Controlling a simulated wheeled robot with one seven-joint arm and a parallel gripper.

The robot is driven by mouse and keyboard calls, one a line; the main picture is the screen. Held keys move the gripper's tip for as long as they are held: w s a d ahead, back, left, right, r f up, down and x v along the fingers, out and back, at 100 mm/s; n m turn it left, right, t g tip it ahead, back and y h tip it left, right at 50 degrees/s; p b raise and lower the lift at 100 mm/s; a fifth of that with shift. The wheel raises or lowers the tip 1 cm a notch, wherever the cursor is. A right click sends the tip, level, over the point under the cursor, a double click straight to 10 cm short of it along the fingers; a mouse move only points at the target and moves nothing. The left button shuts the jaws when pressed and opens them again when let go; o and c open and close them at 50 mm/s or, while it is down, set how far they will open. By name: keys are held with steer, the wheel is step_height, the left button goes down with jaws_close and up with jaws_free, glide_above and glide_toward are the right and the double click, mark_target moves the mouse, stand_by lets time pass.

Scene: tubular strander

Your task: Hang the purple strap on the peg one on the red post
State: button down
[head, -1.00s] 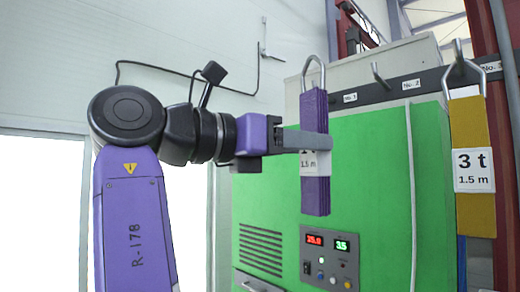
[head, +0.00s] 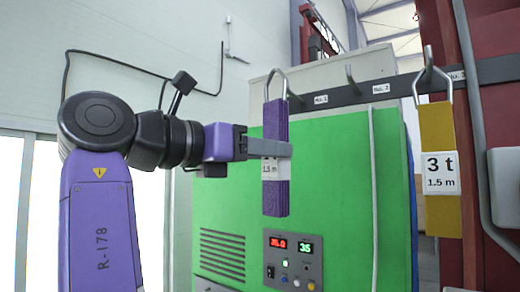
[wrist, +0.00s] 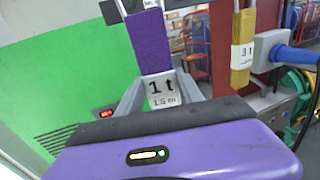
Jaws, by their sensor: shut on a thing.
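The purple strap (head: 276,125) hangs upright with a metal loop on top and a white "1 t, 1.5 m" label. My gripper (head: 282,149) is shut on it at the label; the strap also shows between the fingers in the wrist view (wrist: 150,45). The strap's loop (head: 267,84) overlaps the left end of the dark peg rail (head: 340,95), beside the "No. 1" label (head: 321,99). Peg one is hard to make out behind the loop, and I cannot tell whether they touch. The red post (head: 494,150) stands at the right.
Peg two (head: 350,74) is empty. A yellow "3 t" strap (head: 437,130) hangs on peg three (head: 428,56). The green cabinet (head: 330,190) with lit displays stands behind the purple strap. A grey conduit (head: 470,110) runs down the post.

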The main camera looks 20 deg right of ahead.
steer(key=w+d, duration=0.1)
steer(key=d, duration=0.1)
steer(key=w+d+f, duration=0.1)
steer(key=w+d, duration=0.1)
steer(key=w+d+f, duration=0.1)
steer(key=d, duration=0.1)
steer(key=shift+w+d+f, duration=0.1)
steer(key=shift+w+d, duration=0.2)
steer(key=shift+w, duration=0.05)
stand_by(0.9)
steer(key=shift+f, duration=0.1)
stand_by(0.5)
steer(key=c, duration=0.7)
jaws_free()
